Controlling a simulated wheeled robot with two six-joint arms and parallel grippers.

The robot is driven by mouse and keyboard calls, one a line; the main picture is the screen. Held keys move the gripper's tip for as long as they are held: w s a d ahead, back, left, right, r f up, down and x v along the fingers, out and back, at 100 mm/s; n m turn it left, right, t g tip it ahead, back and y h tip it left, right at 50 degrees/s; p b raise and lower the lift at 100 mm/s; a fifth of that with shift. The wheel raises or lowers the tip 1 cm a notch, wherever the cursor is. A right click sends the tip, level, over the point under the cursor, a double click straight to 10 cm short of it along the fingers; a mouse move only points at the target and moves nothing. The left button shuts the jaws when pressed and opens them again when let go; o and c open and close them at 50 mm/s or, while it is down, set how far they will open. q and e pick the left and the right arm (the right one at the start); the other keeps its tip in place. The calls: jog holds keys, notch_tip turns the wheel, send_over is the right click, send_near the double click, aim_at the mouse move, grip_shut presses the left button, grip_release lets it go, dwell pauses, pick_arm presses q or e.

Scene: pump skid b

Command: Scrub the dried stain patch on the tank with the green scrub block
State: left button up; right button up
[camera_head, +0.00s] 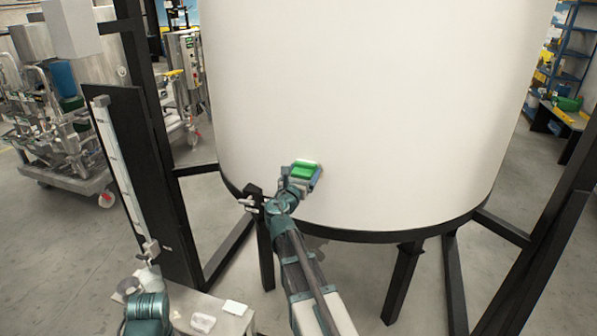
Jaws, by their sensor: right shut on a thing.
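The large white tank (360,110) fills the middle of the view on a black frame. My right gripper (300,181) is shut on the green scrub block (303,171) at the lower left of the tank wall. The block appears to be against or very close to the wall; I cannot tell if it touches. I see no stain patch on the visible wall; it may be hidden behind the block and gripper.
A small metal valve (250,203) sits just left of my right gripper. A black panel with a white level gauge (122,170) stands at left. A low bench at the bottom left bears a white pad (235,308) and a pale item (203,322). Black tank legs (403,285) stand below.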

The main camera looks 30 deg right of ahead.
aim_at(324, 169)
jog(key=shift+s+d, duration=0.7)
jog(key=shift+s+d, duration=0.6)
jog(key=shift+s, duration=0.2)
jog(key=shift+s+d, duration=0.6)
jog(key=shift+s, duration=0.15)
jog(key=shift+w, duration=0.15)
jog(key=shift+w+a, duration=1.35)
jog(key=shift+w+a, duration=0.6)
jog(key=shift+w, duration=0.2)
jog(key=shift+w+a, duration=0.55)
jog(key=shift+w, duration=0.25)
